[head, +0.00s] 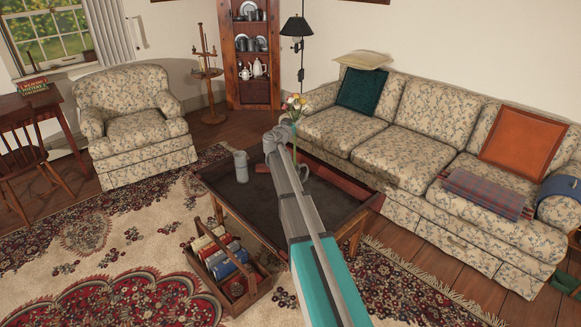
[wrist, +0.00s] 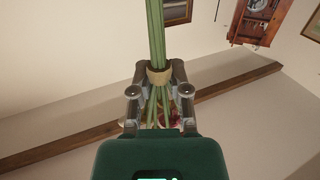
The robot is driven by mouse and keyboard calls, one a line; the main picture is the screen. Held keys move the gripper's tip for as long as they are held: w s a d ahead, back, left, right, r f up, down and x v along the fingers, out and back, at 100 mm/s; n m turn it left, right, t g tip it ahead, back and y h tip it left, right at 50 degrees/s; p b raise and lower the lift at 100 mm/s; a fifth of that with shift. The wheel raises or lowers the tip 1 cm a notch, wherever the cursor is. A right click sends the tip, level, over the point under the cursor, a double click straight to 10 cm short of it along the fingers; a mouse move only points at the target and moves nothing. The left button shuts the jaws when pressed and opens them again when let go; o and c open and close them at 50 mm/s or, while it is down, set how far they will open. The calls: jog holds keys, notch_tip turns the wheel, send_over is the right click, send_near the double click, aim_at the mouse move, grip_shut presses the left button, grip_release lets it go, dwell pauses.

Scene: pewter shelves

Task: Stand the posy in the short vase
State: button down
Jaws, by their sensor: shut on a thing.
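The posy (head: 295,103) shows in the head view as pale, yellow and pinkish flowers just above the end of my arm. My gripper (head: 285,128) holds it above the far side of the low table (head: 226,206). In the wrist view my gripper (wrist: 158,90) is shut around the posy's green stems (wrist: 156,35) at a twine band (wrist: 159,76), with blooms partly hidden behind the gripper body. A grey pewter vessel (head: 241,167) stands upright on the table, left of my arm. Another grey vessel (head: 304,172) is mostly hidden behind my arm; I cannot tell which is the short vase.
A reddish-brown flat thing (head: 338,181) lies on the table, partly behind my arm. A wooden carrier (head: 240,296) with books stands on the rug before the table. The sofa (head: 372,135) is to the right, an armchair (head: 135,125) to the left. The table's near left is clear.

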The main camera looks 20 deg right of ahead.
aim_at(294, 157)
jog(key=f+b, duration=0.4)
jog(key=f, duration=0.1)
jog(key=f+b, duration=1)
jog(key=shift+s+a+f, duration=0.1)
jog(key=shift+a+f, duration=0.15)
jog(key=shift+f, duration=0.1)
jog(key=shift+f+b, duration=0.25)
jog(key=shift+b, duration=0.2)
notch_tip(294, 157, down, 18)
jog(key=b, duration=1.7)
jog(key=shift+r+b, duration=0.2)
jog(key=shift+b, duration=0.1)
dwell(0.5)
dwell(0.7)
jog(key=c, duration=0.5)
grip_release()
jog(key=shift+o, duration=0.2)
